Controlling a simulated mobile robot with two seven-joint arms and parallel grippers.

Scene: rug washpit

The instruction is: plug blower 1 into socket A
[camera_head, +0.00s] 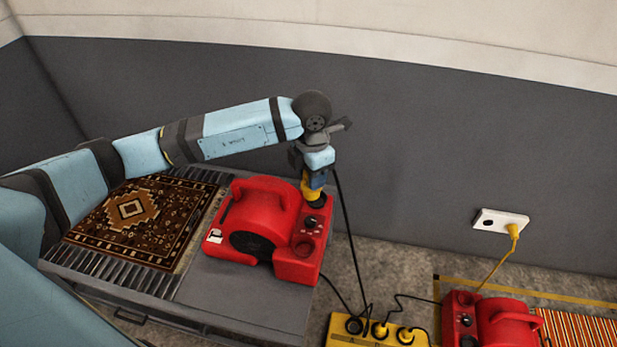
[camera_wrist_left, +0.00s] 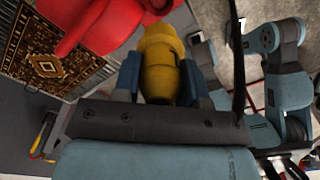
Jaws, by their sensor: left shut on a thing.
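A red blower (camera_head: 262,228) sits on the slatted table in the head view; its white label is too small to read. My left gripper (camera_head: 317,181) is just above and behind its right end, shut on a yellow plug (camera_head: 309,190). In the left wrist view the plug (camera_wrist_left: 160,60) sits between the two fingers. A black cord hangs from near the gripper to the floor. A yellow socket box (camera_head: 342,341) lies at the bottom edge, partly cut off. Its leftmost socket, apparently marked A (camera_head: 353,326), looks dark and empty. My right gripper is not seen.
Two yellow plugs (camera_head: 380,330) sit in the box's other sockets. Another red blower (camera_head: 497,322) stands at the lower right by a striped rug (camera_head: 575,327). A patterned rug (camera_head: 135,212) lies on the table (camera_head: 245,298). A white wall outlet (camera_head: 499,220) holds a yellow plug. Black cords cross the floor.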

